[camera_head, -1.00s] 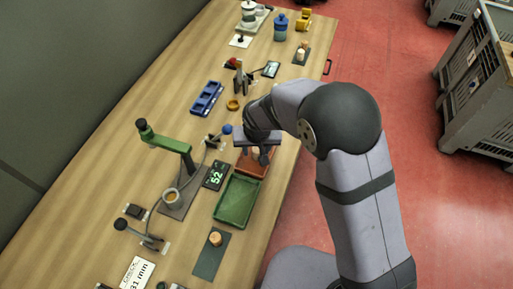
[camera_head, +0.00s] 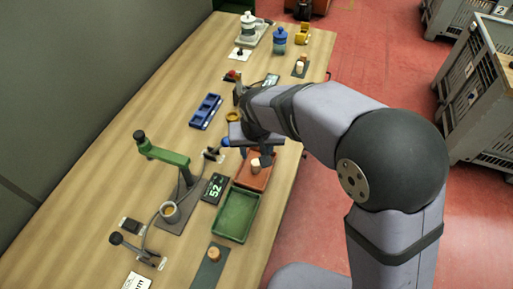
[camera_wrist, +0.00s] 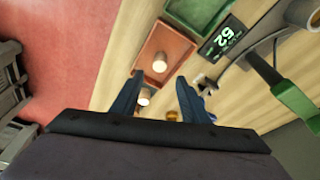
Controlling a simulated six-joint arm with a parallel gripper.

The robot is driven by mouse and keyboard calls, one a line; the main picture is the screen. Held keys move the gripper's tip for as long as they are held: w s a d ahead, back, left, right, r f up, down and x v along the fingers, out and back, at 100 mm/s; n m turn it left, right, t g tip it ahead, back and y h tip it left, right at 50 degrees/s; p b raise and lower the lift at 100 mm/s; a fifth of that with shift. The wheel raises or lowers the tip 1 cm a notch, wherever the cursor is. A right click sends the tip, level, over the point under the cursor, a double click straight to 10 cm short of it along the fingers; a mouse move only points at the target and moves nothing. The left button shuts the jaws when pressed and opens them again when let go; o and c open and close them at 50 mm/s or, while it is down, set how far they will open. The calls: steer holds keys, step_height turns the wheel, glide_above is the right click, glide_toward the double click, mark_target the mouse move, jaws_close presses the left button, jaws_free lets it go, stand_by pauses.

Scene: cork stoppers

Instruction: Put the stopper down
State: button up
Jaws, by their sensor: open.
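A cork stopper (camera_head: 255,165) stands in the red-brown tray (camera_head: 246,183), partly behind my gripper in the head view. In the wrist view one stopper (camera_wrist: 159,64) is inside the red-brown tray (camera_wrist: 178,42). A second pale stopper (camera_wrist: 144,97) shows beside my left-hand finger, near the tray's close edge; I cannot tell whether it is inside the tray. My gripper (camera_wrist: 158,85) is open, its two blue fingers wide apart and apparently above and clear of the stoppers. In the head view my gripper (camera_head: 250,152) hangs at the tray's far end.
A green tray (camera_head: 219,231) lies nearer, beside a display (camera_head: 215,188) reading 52. A green stand (camera_head: 165,152) with a cup is to the left. Another stopper (camera_head: 214,254) is on a dark mat. A blue tray (camera_head: 205,111) and yellow ring (camera_head: 232,116) lie farther back.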

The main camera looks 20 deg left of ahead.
steer(key=shift+v, duration=1.7)
steer(key=s+d+f+m+g+h, duration=0.1)
steer(key=d, duration=0.9)
steer(key=s+d+f+m+g, duration=0.1)
steer(key=d+m, duration=0.1)
steer(key=d, duration=0.8)
steer(key=s+d+f+m+g, duration=0.1)
steer(key=s+d+f, duration=0.2)
steer(key=s+d, duration=0.6)
steer(key=shift+s+d+m, duration=0.3)
steer(key=shift+d, duration=0.75)
steer(key=shift+f, duration=0.1)
steer(key=shift+c, duration=0.2)
